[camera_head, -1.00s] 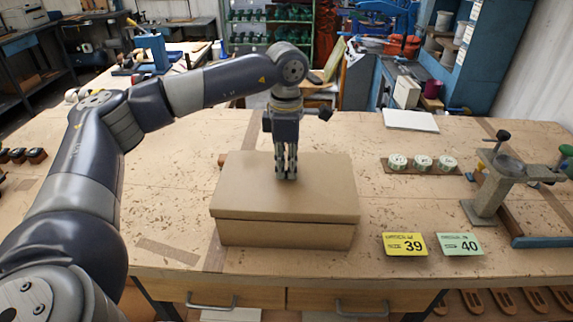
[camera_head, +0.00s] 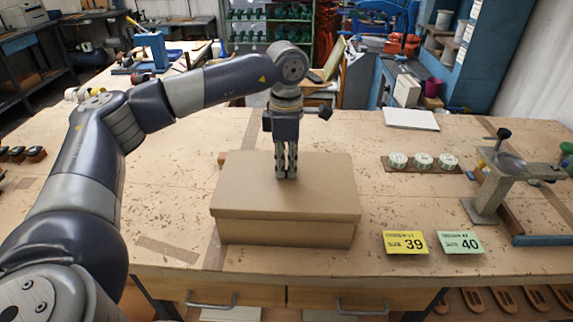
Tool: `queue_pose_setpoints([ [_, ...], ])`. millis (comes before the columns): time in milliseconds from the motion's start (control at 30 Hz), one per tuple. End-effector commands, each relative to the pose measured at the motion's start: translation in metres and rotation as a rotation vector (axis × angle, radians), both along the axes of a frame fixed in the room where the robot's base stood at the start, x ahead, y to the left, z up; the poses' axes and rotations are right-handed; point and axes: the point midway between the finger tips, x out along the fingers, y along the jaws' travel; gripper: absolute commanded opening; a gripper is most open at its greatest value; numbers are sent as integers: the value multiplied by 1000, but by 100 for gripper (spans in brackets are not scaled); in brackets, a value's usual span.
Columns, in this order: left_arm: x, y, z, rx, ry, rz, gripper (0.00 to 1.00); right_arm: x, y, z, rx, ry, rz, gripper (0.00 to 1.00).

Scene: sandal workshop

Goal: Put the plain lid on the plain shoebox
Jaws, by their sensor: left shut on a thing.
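The plain brown shoebox (camera_head: 285,233) stands upright near the front edge of the workbench. The plain lid (camera_head: 240,195) lies flat on top of it and covers its opening; its front edge runs level along the box. My left gripper (camera_head: 287,177) points straight down at the middle of the lid, with its fingertips at the lid's top surface. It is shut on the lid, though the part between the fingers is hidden. My right gripper is not in view.
Yellow card 39 (camera_head: 405,243) and green card 40 (camera_head: 460,243) lie right of the box. Behind them are several round tins on a wooden strip (camera_head: 396,167) and a metal stand (camera_head: 488,190). Bench left of the box is mostly clear.

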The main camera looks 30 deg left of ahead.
Motion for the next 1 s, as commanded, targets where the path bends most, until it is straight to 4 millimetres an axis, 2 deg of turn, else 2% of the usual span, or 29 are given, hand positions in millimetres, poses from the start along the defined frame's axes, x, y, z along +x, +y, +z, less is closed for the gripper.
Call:
queue_pose_setpoints([
  [567,0,0,-2,0,0,0,0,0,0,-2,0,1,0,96],
  [1000,0,0,-13,1,1,-1,0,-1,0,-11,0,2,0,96],
])
